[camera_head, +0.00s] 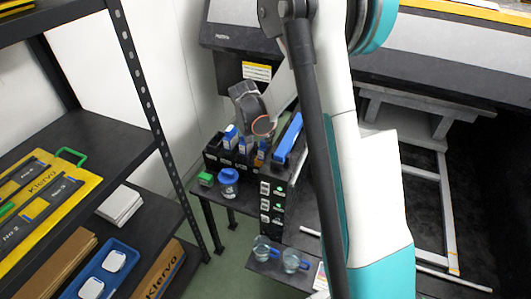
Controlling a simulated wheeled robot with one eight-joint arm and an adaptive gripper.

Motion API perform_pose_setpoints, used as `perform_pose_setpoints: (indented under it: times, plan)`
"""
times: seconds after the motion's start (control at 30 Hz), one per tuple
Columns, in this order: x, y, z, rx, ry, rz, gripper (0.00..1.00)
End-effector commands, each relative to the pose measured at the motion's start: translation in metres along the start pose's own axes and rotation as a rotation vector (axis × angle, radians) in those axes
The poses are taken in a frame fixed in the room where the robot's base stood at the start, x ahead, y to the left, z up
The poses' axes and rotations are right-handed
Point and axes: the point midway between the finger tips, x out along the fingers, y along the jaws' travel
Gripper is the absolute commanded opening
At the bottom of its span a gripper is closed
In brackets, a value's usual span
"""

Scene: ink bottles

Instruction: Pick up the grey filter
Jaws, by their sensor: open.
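My gripper (252,104) is at the end of my arm, above the black bin (213,160) at the back of the dark table. It is open, but its fingertips are hard to make out. The bin holds several blue-and-white boxes or bottles (230,138). I cannot clearly pick out a grey filter; it may be hidden behind my arm or among the items around the bin.
A black drawer stack (265,206) is to the right. Two clear cups (291,261) stand lower down. Shelves with a yellow case (45,195) fill the left.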

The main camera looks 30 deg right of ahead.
Motion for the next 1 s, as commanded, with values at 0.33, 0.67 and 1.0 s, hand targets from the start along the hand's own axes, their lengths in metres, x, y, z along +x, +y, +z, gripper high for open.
perform_pose_setpoints:
  times: [0.33, 0.67, 1.0]
  plan:
    - [0.025, 0.002, 0.000, 0.001, 0.000, 0.000, 0.48]
    - [0.068, 0.007, -0.001, 0.001, 0.001, 0.000, 0.48]
    - [0.069, 0.007, -0.002, 0.000, 0.001, 0.000, 0.28]
